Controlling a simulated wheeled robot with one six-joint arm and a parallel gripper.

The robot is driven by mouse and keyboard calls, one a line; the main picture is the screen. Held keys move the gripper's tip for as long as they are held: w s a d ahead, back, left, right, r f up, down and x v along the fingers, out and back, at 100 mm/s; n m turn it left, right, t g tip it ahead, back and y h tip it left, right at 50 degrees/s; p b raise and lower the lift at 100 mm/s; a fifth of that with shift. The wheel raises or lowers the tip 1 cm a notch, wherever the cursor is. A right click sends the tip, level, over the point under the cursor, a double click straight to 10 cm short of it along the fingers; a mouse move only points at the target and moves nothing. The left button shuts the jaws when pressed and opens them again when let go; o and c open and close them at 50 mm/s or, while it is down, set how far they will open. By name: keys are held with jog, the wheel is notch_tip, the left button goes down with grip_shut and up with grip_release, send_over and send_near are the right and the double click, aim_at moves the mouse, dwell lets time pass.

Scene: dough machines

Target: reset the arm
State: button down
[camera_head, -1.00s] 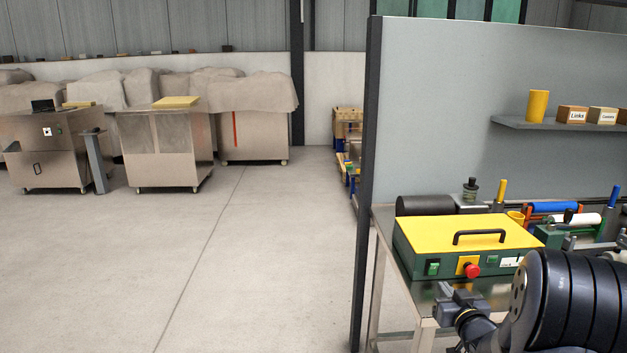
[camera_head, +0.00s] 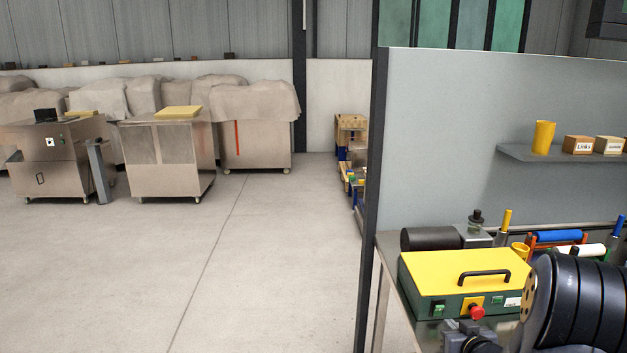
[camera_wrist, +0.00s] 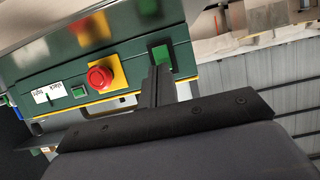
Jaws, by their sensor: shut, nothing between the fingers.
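My gripper (camera_wrist: 158,88) shows in the wrist view as dark, narrow fingers held together, with nothing between them. Behind the fingers is the green front of a machine with a red stop button (camera_wrist: 100,77) on a yellow plate and a green switch (camera_wrist: 161,55). In the wrist view the fingertips overlap the edge of that switch; I cannot tell whether they touch it. In the head view the yellow-topped green box (camera_head: 465,268) sits on the metal table, and my dark arm stands in front of its right side. The fingers are not clear there.
A grey partition (camera_head: 450,130) with a dark post stands behind the table. Its shelf (camera_head: 560,155) holds a yellow cup (camera_head: 543,137) and small labelled boxes. Rollers and a dark cylinder (camera_head: 431,239) lie behind the green box. Steel cabinets (camera_head: 168,160) stand far left; the floor between is clear.

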jog(key=shift+s+r, duration=0.25)
jog(key=shift+s, duration=0.05)
jog(key=shift+v, duration=1.65)
